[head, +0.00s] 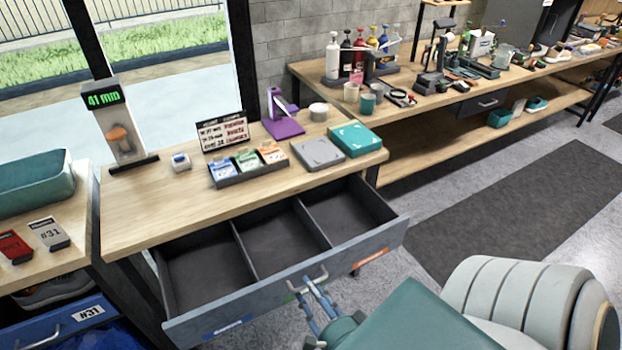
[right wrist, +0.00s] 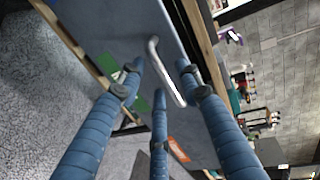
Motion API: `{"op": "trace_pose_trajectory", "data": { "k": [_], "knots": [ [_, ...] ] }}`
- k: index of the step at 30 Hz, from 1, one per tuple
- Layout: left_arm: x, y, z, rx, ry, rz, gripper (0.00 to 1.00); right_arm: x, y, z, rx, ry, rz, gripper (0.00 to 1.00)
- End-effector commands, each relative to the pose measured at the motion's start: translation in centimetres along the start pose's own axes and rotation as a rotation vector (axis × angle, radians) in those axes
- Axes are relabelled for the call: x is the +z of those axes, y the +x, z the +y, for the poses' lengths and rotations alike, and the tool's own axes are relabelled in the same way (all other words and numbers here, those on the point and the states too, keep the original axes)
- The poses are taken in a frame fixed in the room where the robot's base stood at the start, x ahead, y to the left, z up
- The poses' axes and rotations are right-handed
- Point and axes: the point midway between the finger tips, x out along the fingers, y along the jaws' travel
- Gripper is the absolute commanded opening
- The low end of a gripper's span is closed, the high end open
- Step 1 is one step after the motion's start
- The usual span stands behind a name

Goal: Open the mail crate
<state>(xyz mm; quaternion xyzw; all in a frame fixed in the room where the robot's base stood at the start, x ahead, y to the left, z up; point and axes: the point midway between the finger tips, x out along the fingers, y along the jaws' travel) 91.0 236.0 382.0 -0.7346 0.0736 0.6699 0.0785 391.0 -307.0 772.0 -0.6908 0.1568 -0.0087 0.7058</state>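The drawer (head: 372,248) under the wooden table is pulled out and shows three empty dark compartments. Its grey-blue front has a metal handle (head: 309,281), which also shows in the right wrist view (right wrist: 165,70). My right gripper (head: 312,290) is at this handle. In the right wrist view its fingers (right wrist: 163,68) are spread apart around the handle; contact is unclear. No thing is clearly marked as a mail crate. A blue bin front (head: 60,328) with a handle and a #31 label is at the lower left. My left gripper is not in view.
The table (head: 150,215) bears a grey box (head: 318,153), a teal box (head: 354,139), a card tray (head: 250,172) and a purple stand (head: 283,127). A workbench (head: 400,100) with bottles and tools stands behind. A dark mat (head: 520,205) lies on the clear floor at right.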

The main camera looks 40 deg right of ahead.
Motion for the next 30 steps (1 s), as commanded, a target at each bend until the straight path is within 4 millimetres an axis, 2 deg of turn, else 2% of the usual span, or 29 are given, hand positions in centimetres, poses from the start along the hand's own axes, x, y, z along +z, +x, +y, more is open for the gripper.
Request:
{"op": "trace_pose_trajectory", "data": {
  "k": [7, 11, 24, 30],
  "knots": [
    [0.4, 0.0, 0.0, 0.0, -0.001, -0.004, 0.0, 0.0, -0.1, 0.0, 0.0, 0.0, 0.0, 0.35],
    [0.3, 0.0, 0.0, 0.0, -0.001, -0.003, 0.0, 0.0, -1.1, 0.1, 0.002, 0.0, -0.001, 0.35],
    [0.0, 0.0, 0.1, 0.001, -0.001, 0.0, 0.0, 0.0, -9.8, 0.1, 0.004, -0.001, -0.001, 0.35],
    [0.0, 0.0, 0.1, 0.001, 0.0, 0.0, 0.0, 0.0, -11.7, 0.0, 0.0, 0.0, 0.0, 0.35]
  ]
}}
